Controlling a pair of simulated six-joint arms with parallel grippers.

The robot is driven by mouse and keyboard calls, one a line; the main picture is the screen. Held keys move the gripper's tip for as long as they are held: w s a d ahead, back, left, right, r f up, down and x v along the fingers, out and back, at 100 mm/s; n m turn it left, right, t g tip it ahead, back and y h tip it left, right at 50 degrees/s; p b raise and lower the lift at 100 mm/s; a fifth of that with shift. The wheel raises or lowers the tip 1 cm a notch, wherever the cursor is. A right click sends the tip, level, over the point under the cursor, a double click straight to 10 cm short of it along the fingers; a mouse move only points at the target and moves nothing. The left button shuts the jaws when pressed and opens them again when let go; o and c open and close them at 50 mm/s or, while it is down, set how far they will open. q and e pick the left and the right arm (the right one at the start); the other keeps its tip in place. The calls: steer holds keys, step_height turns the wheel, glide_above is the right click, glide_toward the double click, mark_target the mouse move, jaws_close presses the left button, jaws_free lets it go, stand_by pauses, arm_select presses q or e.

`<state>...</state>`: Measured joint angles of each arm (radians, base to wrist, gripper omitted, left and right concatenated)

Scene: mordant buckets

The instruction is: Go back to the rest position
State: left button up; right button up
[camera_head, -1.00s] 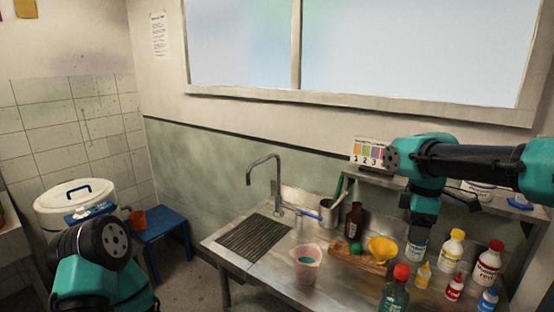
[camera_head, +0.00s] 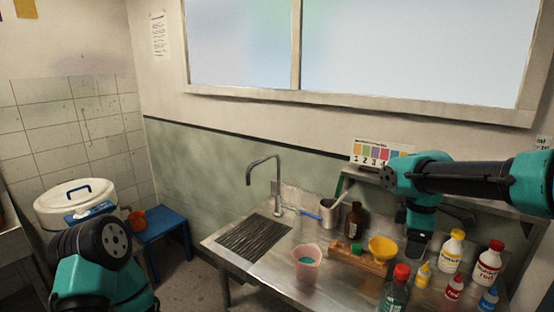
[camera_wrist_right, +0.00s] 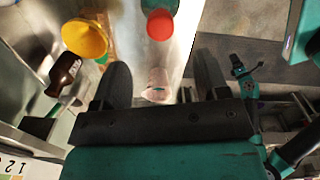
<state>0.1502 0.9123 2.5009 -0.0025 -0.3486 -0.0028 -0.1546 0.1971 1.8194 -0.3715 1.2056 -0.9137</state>
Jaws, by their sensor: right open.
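My right gripper (camera_head: 415,247) hangs above the back right of the steel counter (camera_head: 292,293), by the wooden rack (camera_head: 347,259) with the yellow funnel (camera_head: 382,249). In the right wrist view its two dark fingers (camera_wrist_right: 160,85) are spread apart with nothing held between them. A pink cup (camera_wrist_right: 157,84) shows beyond the gap, well below. My left arm is folded at the lower left of the head view; its gripper is not visible there.
The pink cup also shows in the head view (camera_head: 307,263). A brown bottle (camera_head: 355,220), a red-capped green bottle (camera_head: 394,290) and several dye bottles (camera_head: 452,251) stand close by. A blue stool (camera_head: 166,225) stands left.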

mark_target(404, 268)
step_height(404, 268, down, 9)
steer(key=shift+f, duration=0.15)
step_height(404, 268, up, 4)
steer(key=shift+r, duration=0.5)
step_height(404, 268, down, 4)
steer(key=shift+f, duration=0.15)
step_height(404, 268, up, 9)
steer(key=shift+f, duration=0.1)
stand_by(0.5)
steer(key=shift+f, duration=0.1)
